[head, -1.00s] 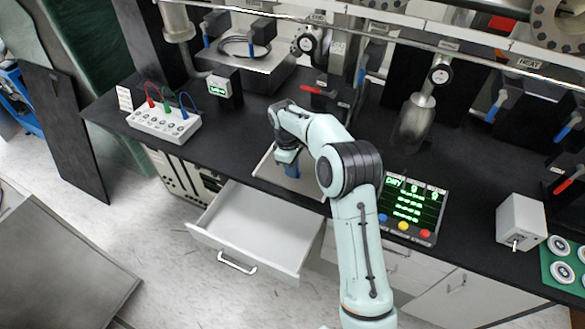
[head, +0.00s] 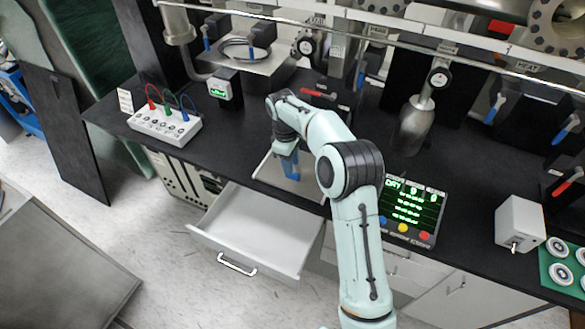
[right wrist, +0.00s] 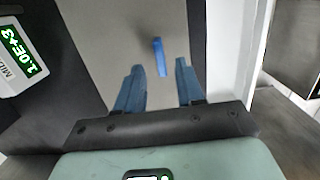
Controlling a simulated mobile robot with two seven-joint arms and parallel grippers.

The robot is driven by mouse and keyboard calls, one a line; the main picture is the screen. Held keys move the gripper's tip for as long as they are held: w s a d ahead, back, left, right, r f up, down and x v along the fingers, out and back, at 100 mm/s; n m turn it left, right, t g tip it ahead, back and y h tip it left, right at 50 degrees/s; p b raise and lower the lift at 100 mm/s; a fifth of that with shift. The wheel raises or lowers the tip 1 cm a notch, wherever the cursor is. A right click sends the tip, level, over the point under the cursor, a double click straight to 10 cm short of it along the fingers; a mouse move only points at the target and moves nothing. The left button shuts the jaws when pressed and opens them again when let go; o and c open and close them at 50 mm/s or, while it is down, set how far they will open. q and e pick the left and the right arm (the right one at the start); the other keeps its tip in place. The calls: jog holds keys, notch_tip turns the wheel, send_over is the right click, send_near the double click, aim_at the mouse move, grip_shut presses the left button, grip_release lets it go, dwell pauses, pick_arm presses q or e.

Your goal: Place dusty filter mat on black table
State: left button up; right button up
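A flat grey-beige sheet, which looks like the filter mat (head: 312,187), lies at the front edge of the black table (head: 235,140) just above the open drawer. In the right wrist view the mat (right wrist: 105,35) fills the top middle and has a blue tab (right wrist: 160,57) on it. My right gripper (head: 290,168) is over the mat, pointing down, and partly hides it in the head view. In the right wrist view the right gripper (right wrist: 159,66) is open, with its blue fingers either side of the tab and nothing gripped. My left gripper is not in view.
An open, empty white drawer (head: 255,225) juts out below the mat. On the table are a knob box with cables (head: 165,125), a small gauge (head: 222,88), a metal bottle (head: 412,125), a lit control panel (head: 412,210) and a white box (head: 520,222). Pipes and valves line the back.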

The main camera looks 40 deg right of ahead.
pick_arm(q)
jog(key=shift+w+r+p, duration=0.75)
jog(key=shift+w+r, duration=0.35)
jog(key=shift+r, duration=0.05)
pick_arm(e)
notch_tip(320, 180, up, 8)
jog(key=w, duration=0.1)
jog(key=shift+a, duration=0.2)
